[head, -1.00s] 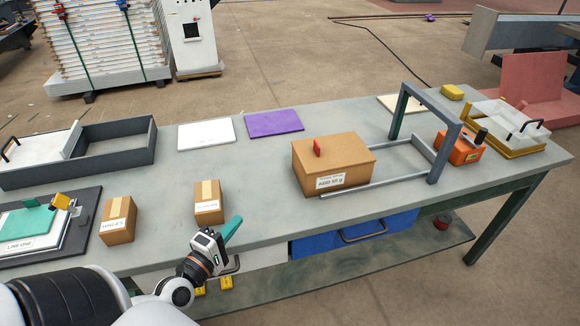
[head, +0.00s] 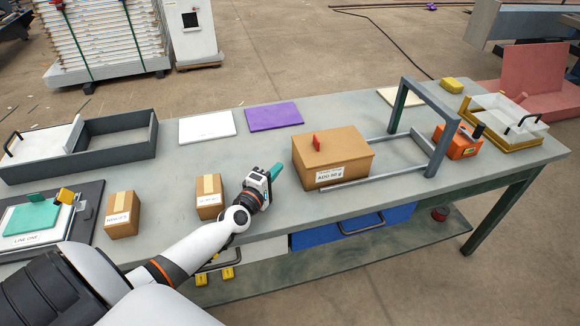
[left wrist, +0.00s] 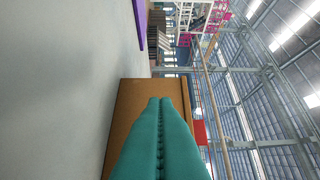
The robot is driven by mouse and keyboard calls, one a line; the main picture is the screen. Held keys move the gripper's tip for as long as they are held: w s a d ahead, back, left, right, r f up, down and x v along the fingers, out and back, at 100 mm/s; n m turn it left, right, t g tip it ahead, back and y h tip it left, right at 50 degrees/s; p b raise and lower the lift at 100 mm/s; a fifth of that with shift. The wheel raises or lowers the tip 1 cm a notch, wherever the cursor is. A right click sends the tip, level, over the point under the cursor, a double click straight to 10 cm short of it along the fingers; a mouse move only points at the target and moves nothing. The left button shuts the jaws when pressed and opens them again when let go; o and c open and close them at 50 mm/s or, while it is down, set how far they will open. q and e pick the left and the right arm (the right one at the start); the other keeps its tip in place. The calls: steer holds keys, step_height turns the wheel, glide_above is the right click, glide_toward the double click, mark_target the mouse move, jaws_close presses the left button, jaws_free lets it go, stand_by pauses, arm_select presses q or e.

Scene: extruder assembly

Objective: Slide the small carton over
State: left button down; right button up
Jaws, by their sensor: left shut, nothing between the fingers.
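Two small brown cartons with pale tape stand on the table, one at the left (head: 122,215) and one nearer the middle (head: 209,197). A larger brown box (head: 312,165), labelled "ADD 50 g" with a red tab (head: 316,142) on top, sits at the rail frame. My left gripper (head: 277,170) is shut and empty, between the middle small carton and the large box, pointing at the large box. In the left wrist view its teal fingers (left wrist: 158,104) overlap the large box (left wrist: 130,108); whether they touch it is unclear. My right gripper is not seen.
A grey metal frame with rails (head: 431,153) stands right of the large box. An orange device (head: 458,146) and a yellow-edged tray (head: 497,141) lie beyond. White (head: 207,127) and purple (head: 274,116) plates lie at the back. A dark open tray (head: 118,155) is at left.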

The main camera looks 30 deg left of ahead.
mark_target(297, 159)
arm_select(q)
steer(key=w+d, duration=0.1)
steer(key=w+d+p, duration=0.1)
steer(key=w, duration=0.1)
steer(key=shift+w+d, duration=0.3)
steer(key=w+d, duration=0.4)
steer(key=w, duration=0.1)
steer(key=shift+w+d, duration=0.2)
steer(key=shift+d, duration=0.15)
steer(key=shift+s+a, duration=0.1)
